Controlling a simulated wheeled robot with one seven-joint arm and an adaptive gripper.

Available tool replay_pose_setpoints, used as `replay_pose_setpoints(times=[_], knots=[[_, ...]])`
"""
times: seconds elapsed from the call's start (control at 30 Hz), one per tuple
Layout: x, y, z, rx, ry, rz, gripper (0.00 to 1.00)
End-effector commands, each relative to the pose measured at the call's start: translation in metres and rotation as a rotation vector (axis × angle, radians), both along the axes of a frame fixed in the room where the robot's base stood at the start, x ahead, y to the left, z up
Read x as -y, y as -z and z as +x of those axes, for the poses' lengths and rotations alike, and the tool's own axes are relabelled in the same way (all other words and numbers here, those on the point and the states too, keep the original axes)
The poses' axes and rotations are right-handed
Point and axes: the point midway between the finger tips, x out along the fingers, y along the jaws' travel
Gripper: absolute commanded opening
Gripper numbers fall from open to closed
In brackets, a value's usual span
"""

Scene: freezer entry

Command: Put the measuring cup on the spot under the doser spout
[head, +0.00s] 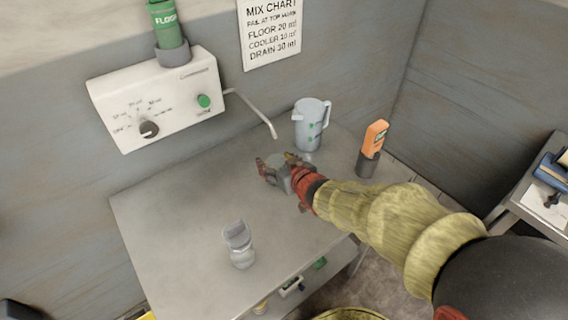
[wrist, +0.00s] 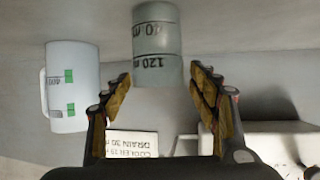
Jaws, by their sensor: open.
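The measuring cup (wrist: 155,40) is a grey cylinder with "120 ml" and other marks, upside down in the wrist view. It shows between and just beyond my fingertips, with gaps on both sides. My gripper (wrist: 160,95) is open and not closed on it. In the head view, my gripper (head: 272,167) is low over the steel table, below and near the tip of the thin doser spout (head: 255,113). There the gripper largely hides the cup, and the spot under the spout cannot be made out. I cannot tell exactly how the cup lines up with the spout.
A white jug (head: 309,126) with green marks stands right of the spout; it also shows in the wrist view (wrist: 72,88). An orange device (head: 375,137) sits in a dark holder. A clear container (head: 241,250) stands on the front of the table (head: 170,215). The white doser box (head: 165,95) is on the wall.

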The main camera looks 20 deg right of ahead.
Motion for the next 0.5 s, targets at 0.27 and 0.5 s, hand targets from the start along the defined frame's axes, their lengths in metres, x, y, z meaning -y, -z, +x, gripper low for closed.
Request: replay_pose_setpoints(times=[0.27, 0.5], knots=[[0.006, -0.027, -0.048, 0.001, 0.001, 0.0, 0.6], [0.01, -0.035, -0.066, -0.003, 0.006, -0.004, 0.6]])
